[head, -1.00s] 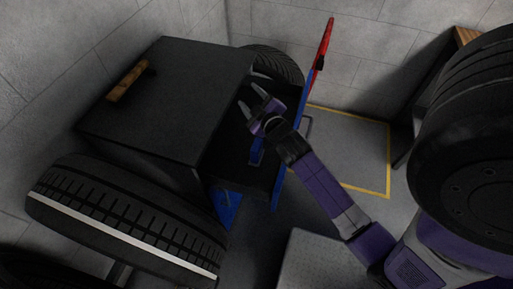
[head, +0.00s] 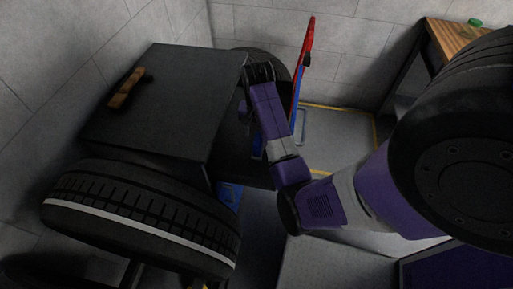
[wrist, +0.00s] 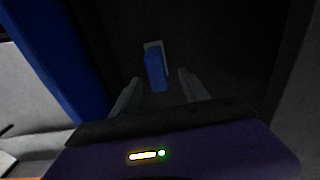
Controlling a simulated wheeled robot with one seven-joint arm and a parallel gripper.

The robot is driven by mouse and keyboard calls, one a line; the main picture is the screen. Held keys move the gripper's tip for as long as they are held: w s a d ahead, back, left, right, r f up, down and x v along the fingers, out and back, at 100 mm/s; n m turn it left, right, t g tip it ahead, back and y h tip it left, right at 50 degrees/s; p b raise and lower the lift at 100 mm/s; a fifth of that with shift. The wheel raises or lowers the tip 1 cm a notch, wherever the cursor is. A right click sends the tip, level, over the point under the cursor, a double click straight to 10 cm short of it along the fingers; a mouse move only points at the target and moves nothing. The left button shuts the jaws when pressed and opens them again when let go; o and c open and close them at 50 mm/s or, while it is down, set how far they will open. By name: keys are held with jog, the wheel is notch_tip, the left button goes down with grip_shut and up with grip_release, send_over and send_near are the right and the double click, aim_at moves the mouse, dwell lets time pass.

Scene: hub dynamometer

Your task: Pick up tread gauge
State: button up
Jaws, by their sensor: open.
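A small blue object with a pale grey part, which I take for the tread gauge (wrist: 154,68), shows in the wrist view inside a dark space. It is seen between and just beyond the two fingertips of my gripper (wrist: 159,76). The jaws are open, and I see no finger closed on it. In the head view my gripper (head: 257,74) reaches to the open side of the black cabinet (head: 190,90). Its fingertips are largely hidden there, and I cannot make out the gauge clearly.
A wooden-handled brush (head: 125,90) lies on the cabinet. Tyres stand in front (head: 140,212) and at right (head: 465,150). A wooden-topped table (head: 465,38) stands back right.

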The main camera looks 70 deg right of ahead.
jog(key=shift+a+r, duration=0.15)
jog(key=shift+a, duration=0.1)
jog(key=shift+a+y, duration=0.15)
jog(key=shift+y, duration=0.15)
jog(key=shift+s+d+f+p, duration=0.1)
jog(key=shift+f+p, duration=0.05)
jog(key=shift+f, duration=1.15)
jog(key=shift+s+d+f+p, duration=0.1)
jog(key=shift+d+f, duration=0.05)
jog(key=shift+f, duration=1.1)
jog(key=shift+s+d+f+p, duration=0.1)
jog(key=shift+f+p, duration=0.05)
jog(key=shift+f, duration=1.15)
grip_shut()
